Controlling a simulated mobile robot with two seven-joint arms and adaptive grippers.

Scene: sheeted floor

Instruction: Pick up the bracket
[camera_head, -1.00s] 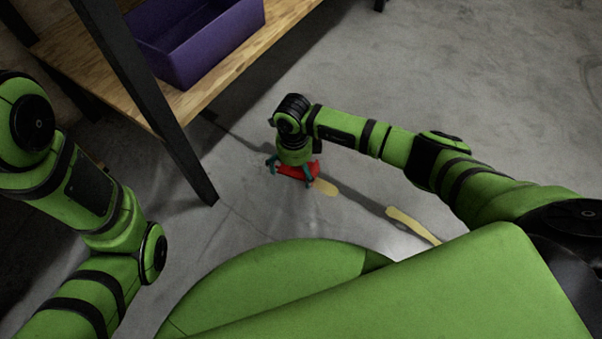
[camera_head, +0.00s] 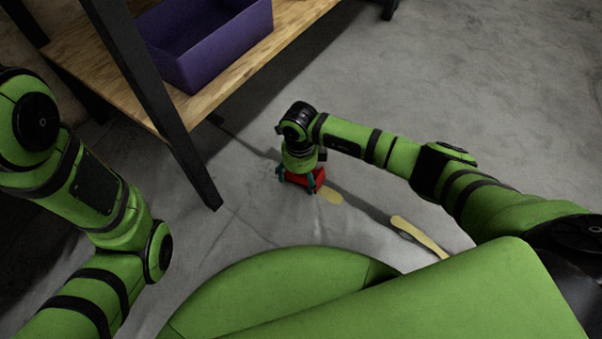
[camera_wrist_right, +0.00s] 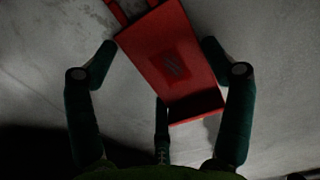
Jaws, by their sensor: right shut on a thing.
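The bracket (camera_head: 304,179) is a red piece low over the floor in the head view, partly hidden by my right gripper (camera_head: 301,184). In the right wrist view the bracket (camera_wrist_right: 172,58) shows as a red plate with a bent edge and two prongs at the top. The fingers of my right gripper (camera_wrist_right: 158,78) stand on either side of it, and the gripper is shut on it. I cannot tell whether the bracket touches the floor. My left arm shows at the left of the head view, but its gripper is out of view.
A wooden shelf (camera_head: 117,95) with dark posts stands at the upper left and bears a purple bin (camera_head: 213,75). A dark post (camera_head: 196,168) reaches the floor left of the bracket. Floor beyond my right arm is clear.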

